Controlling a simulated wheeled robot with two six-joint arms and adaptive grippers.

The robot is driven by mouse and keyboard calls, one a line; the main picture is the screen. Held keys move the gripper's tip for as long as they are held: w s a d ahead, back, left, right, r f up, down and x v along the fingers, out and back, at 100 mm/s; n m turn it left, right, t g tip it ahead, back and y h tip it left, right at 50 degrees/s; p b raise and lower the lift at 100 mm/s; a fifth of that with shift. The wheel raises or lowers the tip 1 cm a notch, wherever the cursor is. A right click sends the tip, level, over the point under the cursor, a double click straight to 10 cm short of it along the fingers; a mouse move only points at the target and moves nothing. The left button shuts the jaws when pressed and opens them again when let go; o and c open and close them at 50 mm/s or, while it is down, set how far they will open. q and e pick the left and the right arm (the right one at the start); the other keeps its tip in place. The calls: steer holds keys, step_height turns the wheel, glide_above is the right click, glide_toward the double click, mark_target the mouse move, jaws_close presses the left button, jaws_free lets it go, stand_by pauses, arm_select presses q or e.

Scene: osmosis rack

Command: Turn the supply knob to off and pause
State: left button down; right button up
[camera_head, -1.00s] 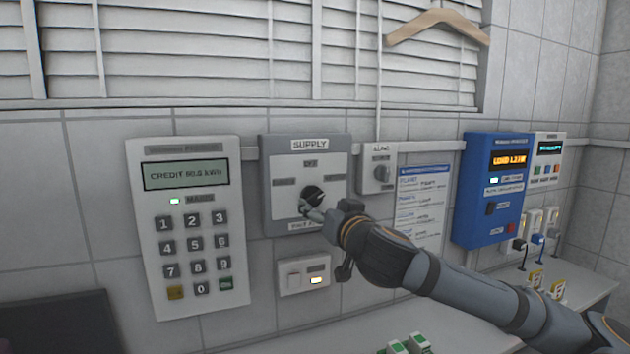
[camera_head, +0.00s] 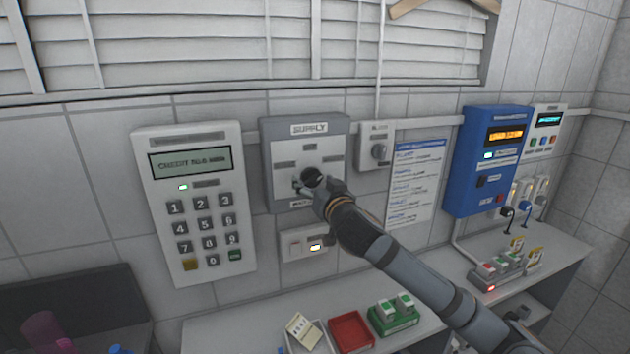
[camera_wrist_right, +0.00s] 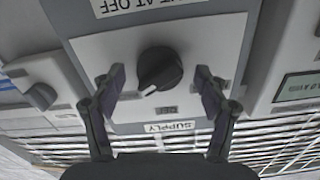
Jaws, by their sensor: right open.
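The grey supply box (camera_head: 343,127), labelled SUPPLY, hangs on the tiled wall in the head view. Its round black knob (camera_head: 312,174) is partly covered by my right gripper (camera_head: 308,187). In the wrist view, which is upside down, the knob (camera_wrist_right: 158,70) sits between the two open fingers of my right gripper (camera_wrist_right: 160,78). Gaps show on both sides of the knob. Its white pointer mark aims to the lower left in that view, a little to the side of the small label at the SUPPLY end. My left gripper is out of view.
A keypad meter (camera_head: 193,205) hangs left of the box and a small knob unit (camera_head: 377,146) close to its right. A switch plate (camera_head: 303,245) is below. A blue unit (camera_head: 480,160) is further right. The counter holds a red tray (camera_head: 351,332) and a green block holder (camera_head: 393,319).

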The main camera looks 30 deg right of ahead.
steer(key=c, duration=1.1)
steer(key=shift+c, duration=0.2)
steer(key=shift+n, duration=0.3)
steer(key=n+p, duration=0.1)
steer(key=n, duration=0.4)
steer(key=shift+r+p, duration=0.15)
steer(key=shift+p, duration=0.15)
steer(key=n+p, duration=0.2)
steer(key=n, duration=0.4)
steer(key=o, duration=1.1)
steer(key=shift+o, duration=0.2)
